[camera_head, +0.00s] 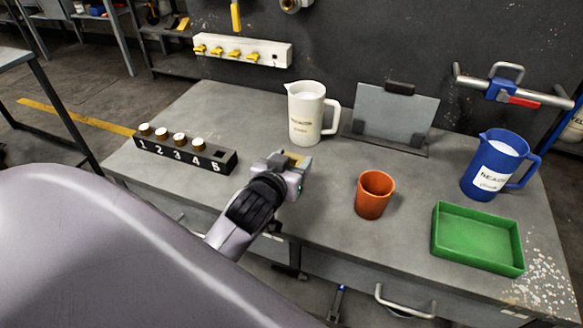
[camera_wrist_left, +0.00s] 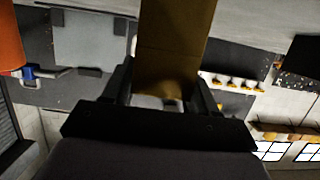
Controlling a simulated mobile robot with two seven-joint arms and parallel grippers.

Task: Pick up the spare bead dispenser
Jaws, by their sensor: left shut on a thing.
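My left gripper (camera_head: 290,163) is over the workbench, between the black numbered rack and the orange cup. It is shut on an amber-brown dispenser, mostly hidden by the gripper in the head view. In the left wrist view the amber-brown dispenser (camera_wrist_left: 172,45) stands between the two fingers of the left gripper (camera_wrist_left: 168,88). The black rack (camera_head: 228,164) sits at the bench's left, numbered 1 to 5. White-capped dispensers (camera_head: 180,139) stand at 1 to 4, and no cap shows at 5. My right gripper is not in view.
A white jug (camera_head: 306,115) stands behind my left gripper, beside an upright grey plate (camera_head: 393,112). An orange cup (camera_head: 373,196), a blue jug (camera_head: 493,165) and a green tray (camera_head: 474,258) are to the right. Bare bench (camera_head: 330,180) lies between gripper and cup.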

